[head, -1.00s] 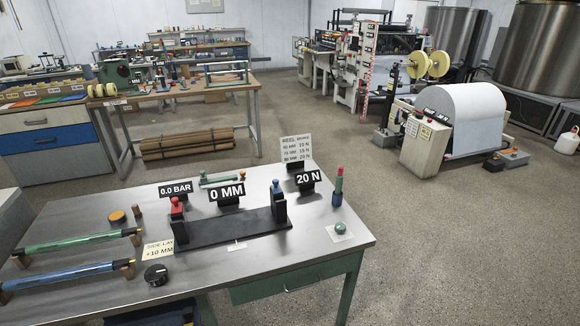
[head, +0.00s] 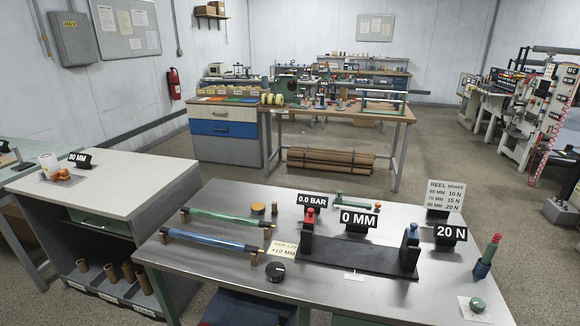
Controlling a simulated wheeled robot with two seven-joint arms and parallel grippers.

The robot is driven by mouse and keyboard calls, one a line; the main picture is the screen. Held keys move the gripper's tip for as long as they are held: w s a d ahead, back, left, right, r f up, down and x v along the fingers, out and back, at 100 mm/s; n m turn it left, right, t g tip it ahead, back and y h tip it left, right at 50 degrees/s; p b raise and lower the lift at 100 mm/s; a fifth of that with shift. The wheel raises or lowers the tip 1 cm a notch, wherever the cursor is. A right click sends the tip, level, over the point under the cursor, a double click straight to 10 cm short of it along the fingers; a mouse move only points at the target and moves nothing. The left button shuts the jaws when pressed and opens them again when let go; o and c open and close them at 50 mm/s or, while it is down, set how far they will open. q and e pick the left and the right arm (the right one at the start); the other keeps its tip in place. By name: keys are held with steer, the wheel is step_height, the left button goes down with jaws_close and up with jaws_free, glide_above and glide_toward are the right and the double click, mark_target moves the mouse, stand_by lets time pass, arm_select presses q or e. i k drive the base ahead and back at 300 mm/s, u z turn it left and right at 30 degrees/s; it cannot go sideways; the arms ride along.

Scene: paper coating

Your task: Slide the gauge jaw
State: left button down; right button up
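No part labelled as a gauge jaw can be made out for certain. A small green bar tool with short upright ends (head: 352,201) lies at the back of the steel table, behind a black sign reading 0 MM (head: 359,220); it may be the gauge, but its details are too small to tell. On the left cabinet, an orange piece with a white round part (head: 55,168) sits beside a sign reading 80 MM (head: 80,160). Neither of my grippers is in view.
The steel table (head: 330,297) holds a black plate (head: 355,257) between red-topped and blue-topped posts, green (head: 222,216) and blue (head: 210,240) rods, a black knob (head: 275,272) and a 20 N sign (head: 450,234). Floor is open to the right and behind.

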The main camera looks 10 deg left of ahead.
mark_target(63, 174)
steer(key=u, duration=2.7)
steer(key=i, duration=3.7)
steer(key=z, duration=0.75)
